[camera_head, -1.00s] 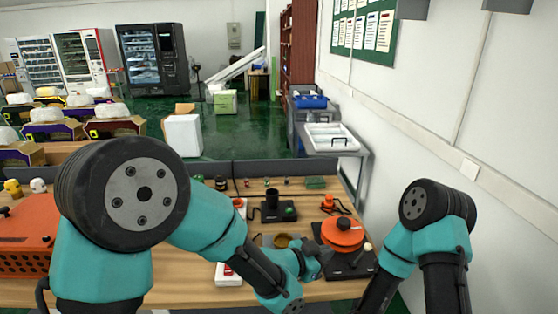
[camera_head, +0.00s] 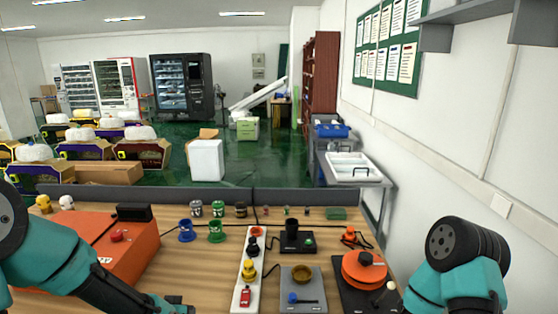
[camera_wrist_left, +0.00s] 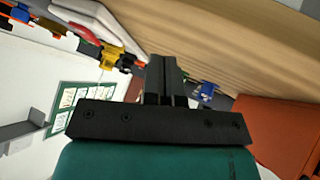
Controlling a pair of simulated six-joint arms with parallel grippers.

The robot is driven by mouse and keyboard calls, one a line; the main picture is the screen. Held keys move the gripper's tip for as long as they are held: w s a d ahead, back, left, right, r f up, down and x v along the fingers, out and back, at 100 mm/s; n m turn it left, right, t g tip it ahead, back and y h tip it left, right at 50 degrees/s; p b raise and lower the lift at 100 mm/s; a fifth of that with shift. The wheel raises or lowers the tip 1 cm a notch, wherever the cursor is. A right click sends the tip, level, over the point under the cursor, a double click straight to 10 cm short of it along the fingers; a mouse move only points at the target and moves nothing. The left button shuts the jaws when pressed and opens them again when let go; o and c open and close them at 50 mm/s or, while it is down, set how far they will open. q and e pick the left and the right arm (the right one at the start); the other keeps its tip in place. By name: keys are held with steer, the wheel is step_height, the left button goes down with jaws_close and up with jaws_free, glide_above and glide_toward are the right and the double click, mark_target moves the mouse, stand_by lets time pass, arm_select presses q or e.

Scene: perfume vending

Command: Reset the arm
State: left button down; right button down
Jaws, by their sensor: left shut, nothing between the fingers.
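My left arm comes in at the lower left of the head view. Its gripper (camera_head: 178,304) is low at the bottom edge, left of the white strip (camera_head: 238,296). In the left wrist view the fingers (camera_wrist_left: 164,72) are together and empty, with bare wooden tabletop beyond them. My right arm shows at the lower right of the head view, but its gripper is outside the picture.
An orange box (camera_head: 125,252) stands on the left of the table (camera_head: 190,265). Blue (camera_head: 186,232) and green (camera_head: 217,232) items stand behind. A grey plate with a bowl (camera_head: 302,277) and an orange round device (camera_head: 364,270) are on the right.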

arm_select(q)
steer(key=s+a+f+n+g+y, duration=0.1)
steer(key=s+a+f+n, duration=0.1)
steer(key=s+a+f, duration=0.25)
steer(key=s+d+f+g, duration=0.3)
steer(key=s+f, duration=0.2)
steer(key=f, duration=0.4)
steer(key=s+d+f+n+g, duration=0.1)
steer(key=s+d+f+g, duration=0.2)
steer(key=s+f, duration=0.3)
steer(key=x, duration=0.3)
steer(key=shift+s+f, duration=0.35)
steer(key=c, duration=1.9)
jaws_free()
steer(key=shift+d, duration=0.1)
